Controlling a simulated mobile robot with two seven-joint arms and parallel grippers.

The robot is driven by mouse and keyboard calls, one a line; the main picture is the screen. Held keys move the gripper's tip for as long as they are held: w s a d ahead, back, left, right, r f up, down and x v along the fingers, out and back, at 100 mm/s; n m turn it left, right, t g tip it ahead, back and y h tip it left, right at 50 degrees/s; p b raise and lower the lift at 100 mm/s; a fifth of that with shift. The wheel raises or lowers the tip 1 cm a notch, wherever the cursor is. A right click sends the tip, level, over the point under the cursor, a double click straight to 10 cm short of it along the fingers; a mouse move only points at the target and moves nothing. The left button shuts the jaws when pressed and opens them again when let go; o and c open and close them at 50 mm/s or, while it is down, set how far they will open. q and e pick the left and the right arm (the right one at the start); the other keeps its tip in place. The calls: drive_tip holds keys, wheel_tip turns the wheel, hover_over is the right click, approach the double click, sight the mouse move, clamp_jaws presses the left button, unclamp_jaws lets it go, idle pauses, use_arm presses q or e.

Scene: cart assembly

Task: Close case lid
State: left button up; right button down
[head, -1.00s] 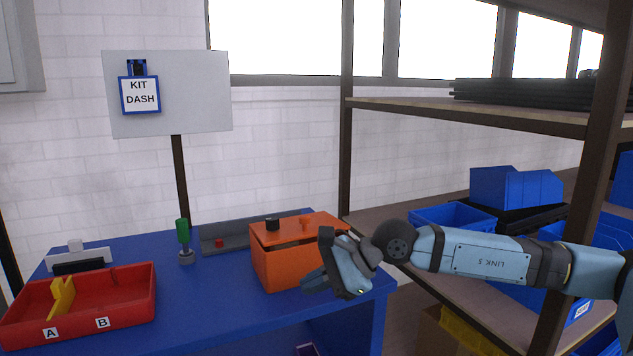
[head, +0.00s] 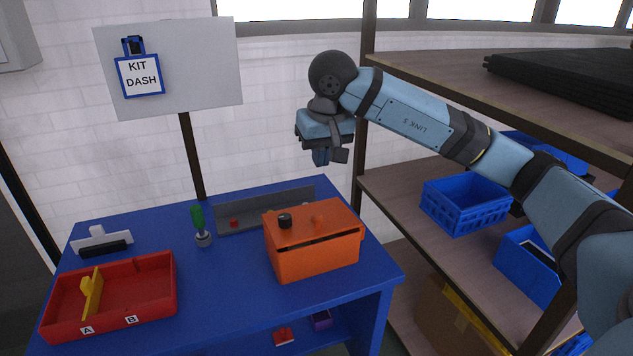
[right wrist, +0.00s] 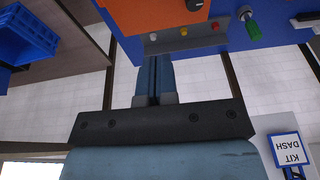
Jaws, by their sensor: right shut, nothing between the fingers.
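The orange case (head: 314,259) stands on the blue table near its right end. Its orange lid (head: 335,218) lies over the top, with a dark gap showing between lid and body along the front. My left gripper is not in view.
A shelf with blue bins (head: 465,205) stands at the right. A sign board (head: 190,70) stands behind.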

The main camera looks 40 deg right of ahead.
approach(317, 214)
drive_tip(key=x, duration=0.2)
drive_tip(key=b+x, duration=0.1)
drive_tip(key=x, duration=0.2)
drive_tip(key=shift+w+f, duration=0.15)
drive_tip(key=shift+w, duration=0.15)
drive_tip(key=shift+f, duration=0.75)
drive_tip(key=shift+s, duration=0.1)
